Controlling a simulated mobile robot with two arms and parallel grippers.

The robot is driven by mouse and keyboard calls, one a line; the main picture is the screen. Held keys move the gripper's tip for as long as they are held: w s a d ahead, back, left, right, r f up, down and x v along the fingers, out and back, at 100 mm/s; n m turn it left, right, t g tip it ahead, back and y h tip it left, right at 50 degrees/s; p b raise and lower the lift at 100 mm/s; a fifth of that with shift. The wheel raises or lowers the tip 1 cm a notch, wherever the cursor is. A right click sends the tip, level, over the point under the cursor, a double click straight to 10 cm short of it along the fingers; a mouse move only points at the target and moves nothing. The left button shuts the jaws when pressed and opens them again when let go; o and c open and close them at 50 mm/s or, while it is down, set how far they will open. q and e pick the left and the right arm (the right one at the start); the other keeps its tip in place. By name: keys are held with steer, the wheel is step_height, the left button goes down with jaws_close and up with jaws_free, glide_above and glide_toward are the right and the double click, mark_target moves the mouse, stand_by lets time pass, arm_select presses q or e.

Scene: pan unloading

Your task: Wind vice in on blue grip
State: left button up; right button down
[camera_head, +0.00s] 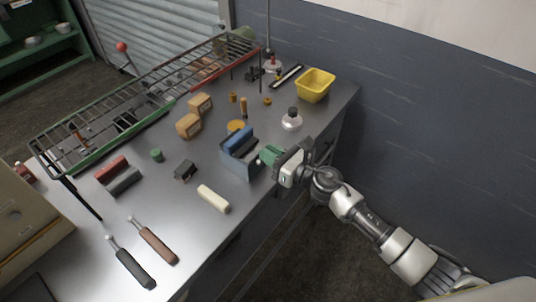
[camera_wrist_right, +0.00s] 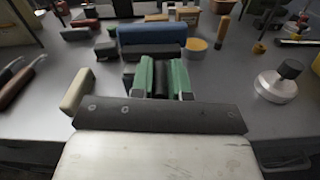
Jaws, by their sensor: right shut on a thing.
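The grey vice (camera_head: 240,166) stands near the bench's right-hand edge, with the blue grip (camera_head: 237,139) lying at its top between the jaws. The blue grip also shows as a long bar in the right wrist view (camera_wrist_right: 158,35). My right gripper (camera_head: 268,155) is at the vice's near right side. Its green fingers are shut on a dark part at the front of the vice (camera_wrist_right: 161,80), which looks like its winding handle. The fingers hide most of that part. Whether the jaws touch the blue grip on both sides I cannot tell. My left gripper is not in view.
A cream bar (camera_head: 213,198) lies left of the vice and a white dark-capped flask (camera_head: 291,120) stands to its right. A wire rack (camera_head: 150,90) runs behind.

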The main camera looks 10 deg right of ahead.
steer(key=m, duration=0.2)
steer(key=w+d+m, duration=0.1)
steer(key=m, duration=0.1)
steer(key=f+m, duration=0.1)
steer(key=shift+w+d+f+m, duration=0.1)
steer(key=shift+w+d+m, duration=0.15)
steer(key=shift+m, duration=0.15)
steer(key=m, duration=0.1)
steer(key=f+m, duration=0.1)
steer(key=m, duration=0.1)
steer(key=f+m, duration=0.1)
steer(key=m, duration=0.1)
steer(key=shift+w+d, duration=0.3)
steer(key=shift+d, duration=0.05)
steer(key=m, duration=0.2)
steer(key=f+m, duration=0.1)
steer(key=m, duration=0.1)
steer(key=shift+f, duration=0.15)
steer(key=shift+s+a+f+m, duration=0.1)
steer(key=shift+f+m, duration=0.3)
steer(key=shift+m, duration=0.65)
steer(key=shift+s+f+m, duration=0.1)
steer(key=shift+f+m, duration=0.3)
steer(key=shift+m, duration=0.65)
steer(key=shift+f, duration=0.1)
steer(key=c, duration=1.1)
jaws_free()
steer(key=shift+w, duration=0.1)
